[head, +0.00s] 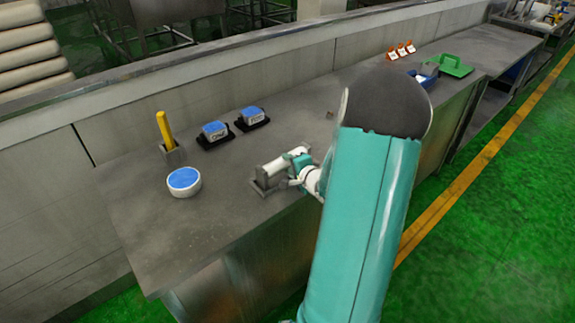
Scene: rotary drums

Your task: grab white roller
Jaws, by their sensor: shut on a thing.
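The white roller (273,166) is a small pale cylinder at the grey metal holder (260,187) near the front edge of the workbench. My gripper (295,164) reaches in from the right and is shut on the roller at its right part. The fingers and wrist hide that part of the roller. At this size I cannot tell whether the roller still touches the holder.
A round white tub with a blue top (184,181) stands left on the workbench (160,235). Behind it are a yellow-handled tool in a block (165,129) and two blue-topped boxes on black bases (214,132). A green tray (453,66) lies far right.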

